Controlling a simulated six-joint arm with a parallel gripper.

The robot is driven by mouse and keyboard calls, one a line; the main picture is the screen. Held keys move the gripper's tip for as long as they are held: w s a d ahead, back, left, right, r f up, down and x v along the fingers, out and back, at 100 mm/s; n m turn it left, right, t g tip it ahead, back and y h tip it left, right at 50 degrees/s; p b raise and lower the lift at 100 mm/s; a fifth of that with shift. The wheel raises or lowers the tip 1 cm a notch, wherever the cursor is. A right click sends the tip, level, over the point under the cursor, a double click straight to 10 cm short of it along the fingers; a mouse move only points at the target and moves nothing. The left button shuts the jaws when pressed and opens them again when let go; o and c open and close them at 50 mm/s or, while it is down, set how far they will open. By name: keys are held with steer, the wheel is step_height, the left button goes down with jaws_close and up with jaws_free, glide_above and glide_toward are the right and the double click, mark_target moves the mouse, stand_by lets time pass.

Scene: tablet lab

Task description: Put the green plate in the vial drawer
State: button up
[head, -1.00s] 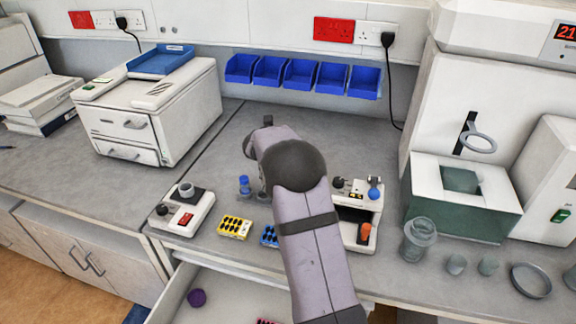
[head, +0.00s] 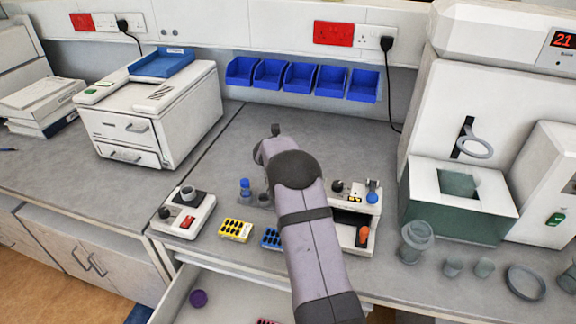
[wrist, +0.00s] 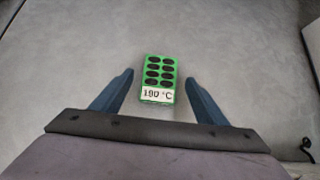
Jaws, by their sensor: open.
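The green plate (wrist: 158,80) lies flat on the grey bench in the wrist view. My gripper (wrist: 160,77) is open, with one blue finger on each side of the plate and gaps between. I cannot tell how high the fingers are above the bench. In the head view my arm hides the plate and the fingers. An open drawer (head: 180,300) under the bench front holds a purple round piece (head: 198,298) and a partly hidden pink piece (head: 266,321); I see no name on it.
A yellow plate (head: 236,230) and a blue plate (head: 271,238) lie near the bench's front edge. Close by stand a small device (head: 184,213), a blue-capped vial (head: 245,189) and a white unit (head: 358,208). The bench behind my arm is clear up to the blue bins.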

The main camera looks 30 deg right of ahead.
steer(key=shift+x, duration=0.9)
steer(key=c, duration=1.2)
steer(key=shift+r, duration=0.1)
step_height(320, 180, up, 10)
steer(key=shift+a, duration=0.1)
